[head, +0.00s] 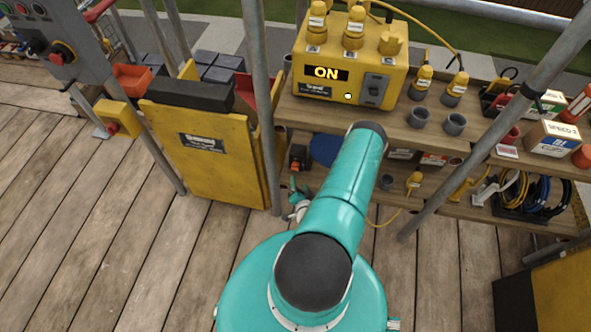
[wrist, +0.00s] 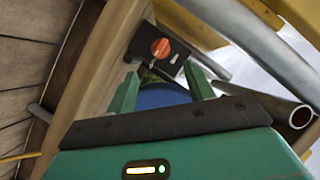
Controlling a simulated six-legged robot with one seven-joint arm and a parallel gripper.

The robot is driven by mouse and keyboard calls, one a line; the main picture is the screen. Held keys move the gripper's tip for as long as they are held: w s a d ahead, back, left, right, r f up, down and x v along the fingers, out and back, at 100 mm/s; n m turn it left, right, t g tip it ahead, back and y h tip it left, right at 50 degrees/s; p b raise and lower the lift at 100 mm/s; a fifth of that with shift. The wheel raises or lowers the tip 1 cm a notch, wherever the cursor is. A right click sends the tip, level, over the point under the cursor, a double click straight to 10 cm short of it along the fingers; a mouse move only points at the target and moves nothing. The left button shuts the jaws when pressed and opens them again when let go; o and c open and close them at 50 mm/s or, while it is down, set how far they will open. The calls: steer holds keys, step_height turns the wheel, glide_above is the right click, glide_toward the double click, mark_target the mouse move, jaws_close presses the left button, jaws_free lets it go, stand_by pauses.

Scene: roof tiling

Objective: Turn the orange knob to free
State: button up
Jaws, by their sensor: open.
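The orange knob (wrist: 161,48) is round with a slot-like bar across it, set on a dark box (wrist: 150,60) in the wrist view. In the head view, a small orange-red spot on a dark box (head: 297,158) beside the bench appears to be the same knob. My gripper (wrist: 160,82) has its two green fingers apart, pointing toward the knob, with nothing between them that I can see held. The knob shows just beyond the fingertips, with no visible contact. In the head view the gripper (head: 298,197) is small and partly hidden by my arm.
A wooden bench (head: 390,130) carries a yellow unit (head: 335,92) reading "ON". Grey poles (head: 262,100) stand close by, and one (wrist: 250,70) crosses right of the fingers. A yellow panel (head: 200,160) stands at left. A blue round thing (wrist: 160,96) lies behind the fingers. Deck boards are clear at left.

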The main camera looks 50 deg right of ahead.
mark_target(296, 170)
steer(key=x, duration=0.8)
steer(key=shift+w+d, duration=0.25)
steer(key=shift+w, duration=0.05)
steer(key=c, duration=0.9)
